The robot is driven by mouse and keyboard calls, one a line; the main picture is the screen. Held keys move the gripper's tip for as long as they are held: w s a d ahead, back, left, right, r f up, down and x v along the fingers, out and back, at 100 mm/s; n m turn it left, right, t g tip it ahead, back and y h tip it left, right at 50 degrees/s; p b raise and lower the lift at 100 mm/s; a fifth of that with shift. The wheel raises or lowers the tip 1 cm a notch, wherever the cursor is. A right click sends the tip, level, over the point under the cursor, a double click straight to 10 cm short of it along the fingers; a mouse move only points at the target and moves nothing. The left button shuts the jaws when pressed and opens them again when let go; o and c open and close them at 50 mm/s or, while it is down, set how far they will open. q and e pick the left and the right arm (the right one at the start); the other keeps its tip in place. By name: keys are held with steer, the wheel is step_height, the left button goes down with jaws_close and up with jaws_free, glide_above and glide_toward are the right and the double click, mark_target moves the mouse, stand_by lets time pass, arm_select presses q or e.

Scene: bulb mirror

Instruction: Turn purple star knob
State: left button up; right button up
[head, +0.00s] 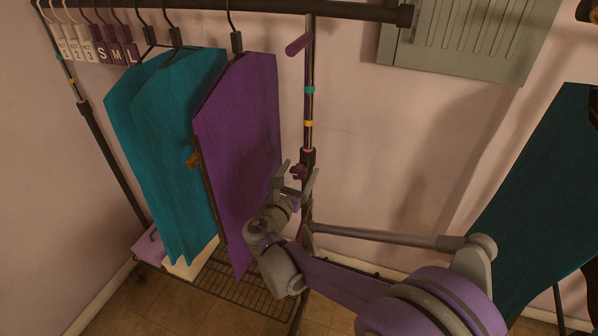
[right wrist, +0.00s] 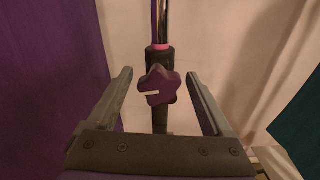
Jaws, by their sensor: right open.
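The purple star knob (right wrist: 160,86) sits on the dark upright post of the garment rack, just below a pink ring. It has a pale mark on its left side. In the head view the knob (head: 298,171) shows small on the rack's right post, near my right gripper (head: 297,180). In the right wrist view my right gripper (right wrist: 160,92) is open, with one finger on each side of the knob and a gap on both sides. The fingers do not touch it. My left gripper is not in view.
A purple garment (head: 240,130) hangs just left of the post, with teal garments (head: 165,130) beyond it. A wire shelf (head: 245,290) lies below. A grey wall panel (head: 470,40) is at upper right, and a teal board-like surface (head: 545,190) stands at right.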

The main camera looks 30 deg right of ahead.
jaws_close()
stand_by(0.3)
steer(key=shift+m, duration=0.3)
steer(key=m, duration=0.9)
steer(key=shift+p, duration=0.4)
steer(key=m, duration=0.4)
steer(key=shift+m, duration=0.3)
steer(key=m+p, duration=0.1)
steer(key=m, duration=0.3)
steer(key=shift+f+m, duration=0.1)
steer(key=shift+m, duration=0.2)
